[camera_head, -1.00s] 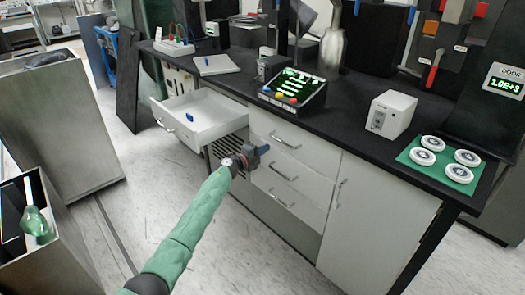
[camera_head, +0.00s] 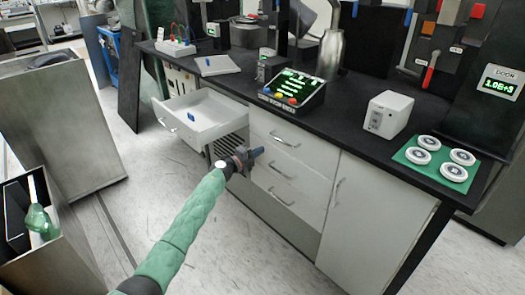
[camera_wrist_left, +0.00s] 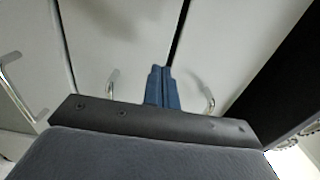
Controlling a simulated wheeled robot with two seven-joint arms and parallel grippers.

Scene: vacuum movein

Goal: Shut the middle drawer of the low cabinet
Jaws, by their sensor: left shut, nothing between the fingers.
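The low cabinet (camera_head: 350,215) is white under a black worktop. Its middle section has a stack of drawers, and the middle drawer (camera_head: 290,171) has a bar handle. Its front looks flush or nearly flush with the others; I cannot tell whether a small gap remains. My left gripper (camera_head: 257,153) is just in front of the stack's left side, its blue fingers together and empty. In the left wrist view, the shut fingers (camera_wrist_left: 162,88) point at white panels with bar handles and a dark gap between panels. Contact is unclear. My right gripper is not in view.
A drawer (camera_head: 205,120) at the left of the cabinet stands open, with a small blue item inside, close to my left arm. A control box (camera_head: 292,92), a white box (camera_head: 389,114) and a green mat (camera_head: 408,154) are on the worktop. The floor in front is clear.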

